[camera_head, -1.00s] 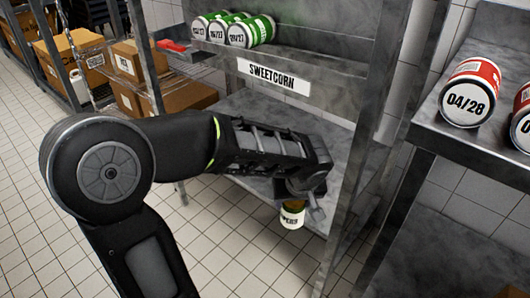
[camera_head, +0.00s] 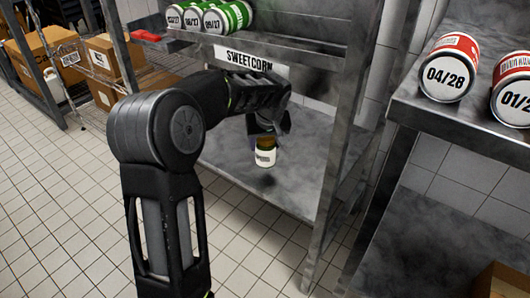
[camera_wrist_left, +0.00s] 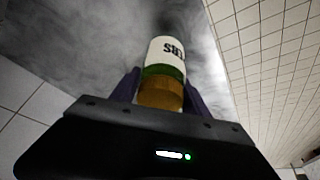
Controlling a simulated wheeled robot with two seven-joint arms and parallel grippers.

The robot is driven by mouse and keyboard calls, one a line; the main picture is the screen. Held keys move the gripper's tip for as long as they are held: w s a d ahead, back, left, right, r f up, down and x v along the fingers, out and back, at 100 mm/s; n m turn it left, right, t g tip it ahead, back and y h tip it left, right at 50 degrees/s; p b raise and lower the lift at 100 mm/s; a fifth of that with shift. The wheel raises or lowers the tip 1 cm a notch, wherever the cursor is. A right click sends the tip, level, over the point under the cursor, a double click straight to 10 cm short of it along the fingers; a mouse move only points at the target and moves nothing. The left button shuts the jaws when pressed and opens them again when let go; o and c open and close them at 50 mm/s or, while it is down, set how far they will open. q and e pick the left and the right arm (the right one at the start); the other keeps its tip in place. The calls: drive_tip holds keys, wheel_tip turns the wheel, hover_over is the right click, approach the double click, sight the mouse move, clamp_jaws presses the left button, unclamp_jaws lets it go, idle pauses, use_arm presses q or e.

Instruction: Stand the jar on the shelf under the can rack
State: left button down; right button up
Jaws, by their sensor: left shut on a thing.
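The jar (camera_head: 265,156) has a white label with dark lettering, a green band and a brownish end. It hangs upright under my left gripper (camera_head: 263,138), which is shut on it. In the left wrist view the jar (camera_wrist_left: 165,72) sits between the two fingers. The shelf (camera_head: 290,190) is a grey metal board below the can rack (camera_head: 300,45). The jar is over the shelf's front part, with a dark shadow just below it; I cannot tell whether its base touches. My right gripper is not in view.
Several green-labelled cans (camera_head: 212,18) lie on the rack behind a SWEETCORN sign (camera_head: 251,61). A rack post (camera_head: 338,150) stands right of the jar. Red-labelled cans (camera_head: 449,68) lie on another shelf at right. The shelf around the jar is bare.

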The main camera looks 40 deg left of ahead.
sight(265, 151)
use_arm(q)
drive_tip(key=shift+w+a+r, duration=0.1)
drive_tip(key=shift+w+a, duration=0.05)
drive_tip(key=shift+w, duration=0.05)
drive_tip(key=shift+f+b, duration=0.95)
drive_tip(key=shift+f, duration=0.8)
drive_tip(key=shift+f, duration=0.15)
drive_tip(key=shift+f, duration=0.15)
drive_tip(key=c, duration=0.6)
unclamp_jaws()
drive_tip(key=shift+o, duration=0.2)
